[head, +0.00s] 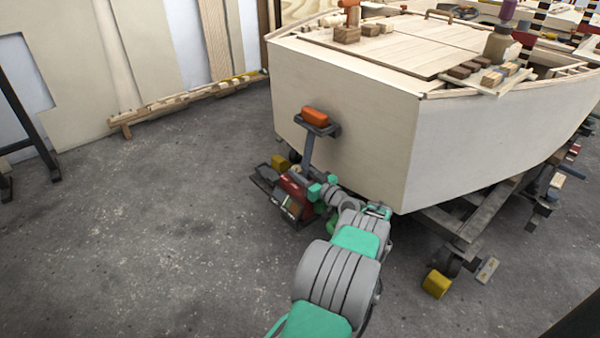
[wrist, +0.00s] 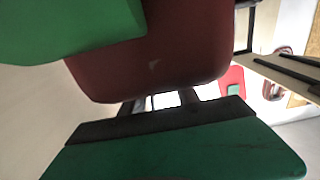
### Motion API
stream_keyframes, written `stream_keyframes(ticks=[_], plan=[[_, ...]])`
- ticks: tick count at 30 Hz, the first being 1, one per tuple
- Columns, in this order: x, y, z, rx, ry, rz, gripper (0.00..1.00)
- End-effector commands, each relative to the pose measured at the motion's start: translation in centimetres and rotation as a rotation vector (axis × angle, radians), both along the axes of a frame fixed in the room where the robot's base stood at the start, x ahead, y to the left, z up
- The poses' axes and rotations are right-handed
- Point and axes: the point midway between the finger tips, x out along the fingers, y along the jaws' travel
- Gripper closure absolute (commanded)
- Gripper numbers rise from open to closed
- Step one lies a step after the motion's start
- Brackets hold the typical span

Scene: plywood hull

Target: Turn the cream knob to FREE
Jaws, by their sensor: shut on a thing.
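A red unit (head: 294,192) with a dark frame and a small display stands low on the floor beside the plywood hull. My gripper (head: 318,192), with green fingers, is at its right side and is shut on a part there. That part looks to be the cream knob, but the fingers and the unit hide it, and its setting cannot be read. In the wrist view a dark red body (wrist: 150,60) fills the middle, with green parts of my gripper (wrist: 155,105) above left and below.
A dark post with an orange-topped bracket (head: 315,118) rises just behind the unit. The pale hull (head: 345,120) is close behind and to the right, on a wheeled cradle (head: 450,225). A yellow block (head: 436,284) lies at lower right. The floor at left is clear.

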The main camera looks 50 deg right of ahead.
Motion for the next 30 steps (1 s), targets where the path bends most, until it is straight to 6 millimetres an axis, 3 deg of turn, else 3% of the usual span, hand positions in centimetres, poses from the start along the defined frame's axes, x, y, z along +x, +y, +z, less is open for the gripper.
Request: stream_keyframes(ticks=[9,10,18,26,30], plan=[[0.0,0.0,-0.2,0.002,0.002,0.000,1.00],[0.0,0.0,-0.2,0.002,0.002,0.000,0.62],[0.0,0.0,-0.1,0.001,0.001,0.000,0.41],[0.0,0.0,0.3,0.000,0.000,0.000,0.41],[0.0,-0.1,2.5,-0.001,0.000,0.000,0.41]])
